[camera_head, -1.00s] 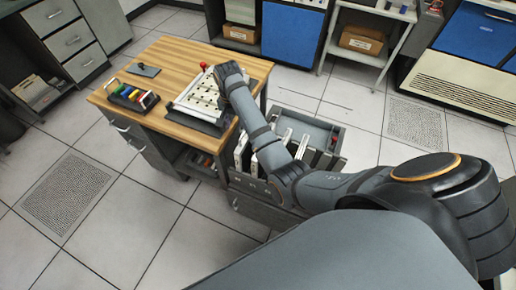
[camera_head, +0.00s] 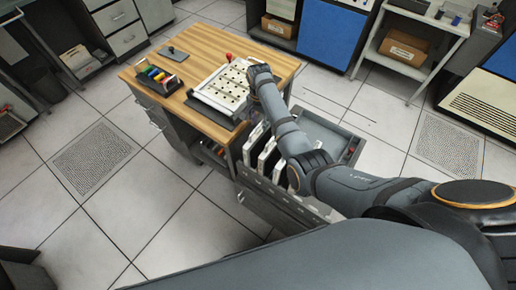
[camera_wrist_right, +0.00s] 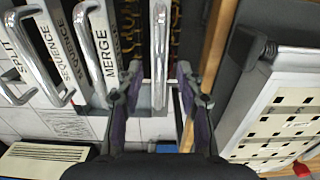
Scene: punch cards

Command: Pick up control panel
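Several control panels with white edges and metal handles stand upright in a grey cart (camera_head: 330,128) beside the table. In the wrist view they carry labels such as SPLIT, SEQUENCE and MERGE; the MERGE panel (camera_wrist_right: 103,45) is left of my right gripper (camera_wrist_right: 159,72). The right gripper is open, with its dark fingers on either side of a metal handle (camera_wrist_right: 160,45). I cannot tell whether they touch it or which label belongs to that handle. In the head view my right arm hides much of the gripper and some panels. My left gripper is not in view.
A white perforated board (camera_head: 226,88) with a red knob lies on the wooden table (camera_head: 212,38), close to the right gripper. A rack of colored pieces (camera_head: 158,79) sits at the table's left. Open tiled floor lies left of the cart.

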